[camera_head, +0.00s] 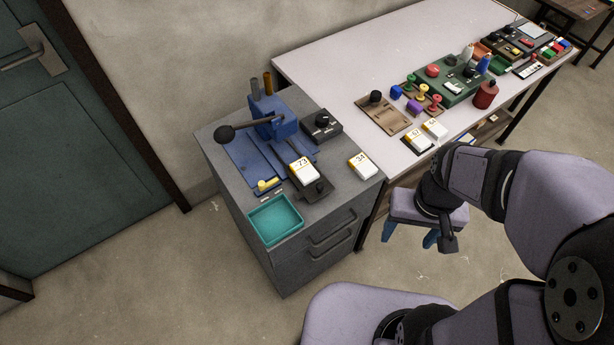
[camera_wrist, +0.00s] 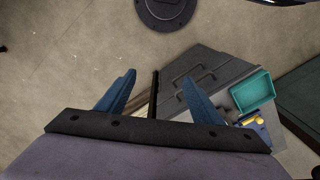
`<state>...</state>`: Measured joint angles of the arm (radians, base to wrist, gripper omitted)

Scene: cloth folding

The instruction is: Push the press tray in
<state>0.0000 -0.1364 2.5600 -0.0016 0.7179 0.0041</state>
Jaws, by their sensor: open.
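The blue press (camera_head: 278,122) stands on the grey cabinet, with a lever ending in a black ball (camera_head: 225,134). Its dark press tray (camera_head: 319,190) sticks out toward the cabinet's front edge, with a round knob at its near end. A white and yellow block marked 73 (camera_head: 303,170) lies on the tray. My gripper (camera_head: 410,237) is open and empty, right of the cabinet and apart from the tray. In the wrist view, the two blue fingers (camera_wrist: 157,88) are spread, with the cabinet drawers beyond. The press tray is not clear there.
A teal bin (camera_head: 275,220) sits at the cabinet's front left corner, beside a yellow-handled piece (camera_head: 266,185). A block marked 34 (camera_head: 362,166) and a black box with a knob (camera_head: 322,127) stand to the right. The long white table (camera_head: 340,72) holds stamps and boxes.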

